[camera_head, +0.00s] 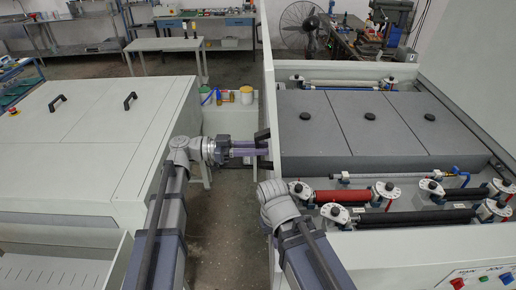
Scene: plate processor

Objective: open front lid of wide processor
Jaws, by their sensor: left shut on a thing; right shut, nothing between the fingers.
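The wide machine on the right has its interior exposed. A tall white panel (268,90), which looks like its lid, stands upright along its left side. A black handle (262,135) sits on the panel's outer face. My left gripper (262,152) reaches to this handle from the left and is shut on it; the fingertips are partly hidden at the panel. My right arm's wrist shows below it, near the machine's lower left corner, but the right gripper's fingers are hidden.
Inside the machine are grey covers (372,120) with black knobs, a red roller (342,196) and black rollers. A white machine (90,130) with closed lids stands on the left. A side table (230,112) with bottles stands behind the floor gap between the machines.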

